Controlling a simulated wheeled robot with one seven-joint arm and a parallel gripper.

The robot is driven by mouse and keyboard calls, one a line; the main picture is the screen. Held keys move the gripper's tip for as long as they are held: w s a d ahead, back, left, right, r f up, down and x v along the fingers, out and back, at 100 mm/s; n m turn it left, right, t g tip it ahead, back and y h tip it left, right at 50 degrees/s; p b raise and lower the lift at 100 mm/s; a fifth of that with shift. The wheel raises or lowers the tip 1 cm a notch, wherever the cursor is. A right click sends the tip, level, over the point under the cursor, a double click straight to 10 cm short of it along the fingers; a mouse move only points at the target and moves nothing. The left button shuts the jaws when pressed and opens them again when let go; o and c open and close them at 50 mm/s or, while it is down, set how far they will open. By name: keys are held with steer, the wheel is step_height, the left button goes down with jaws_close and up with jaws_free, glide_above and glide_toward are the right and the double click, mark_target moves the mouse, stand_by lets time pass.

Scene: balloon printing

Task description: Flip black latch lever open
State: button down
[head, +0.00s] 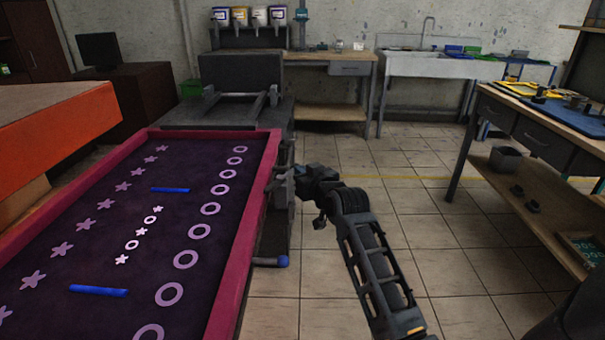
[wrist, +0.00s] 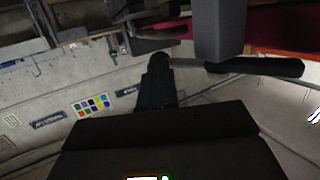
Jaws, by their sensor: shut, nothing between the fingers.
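A black lever handle (wrist: 258,67) on a thin rod shows in the wrist view, below a grey block (wrist: 219,28). It looks like the latch lever. My gripper (wrist: 160,62) is shut and empty, its tip near the rod's left end; I cannot tell whether they touch. In the head view my gripper (head: 281,186) is at the right side of the pink-framed printing screen (head: 262,160). There the latch lever cannot be told apart from the dark parts around my gripper.
The screen carries purple stars and rings and two blue bars (head: 98,290). A blue-tipped rod (head: 281,261) sticks out below my gripper. An orange panel (head: 50,122) is at the left. A wooden workbench (head: 535,215) stands at the right, with open tiled floor (head: 455,270) between.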

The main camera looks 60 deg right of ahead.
steer(key=shift+w+d, duration=0.2)
steer(key=shift+w, duration=0.05)
steer(key=shift+w+d, duration=0.3)
steer(key=shift+w, duration=0.25)
steer(key=shift+w+d, duration=0.3)
steer(key=shift+w, duration=0.2)
stand_by(0.4)
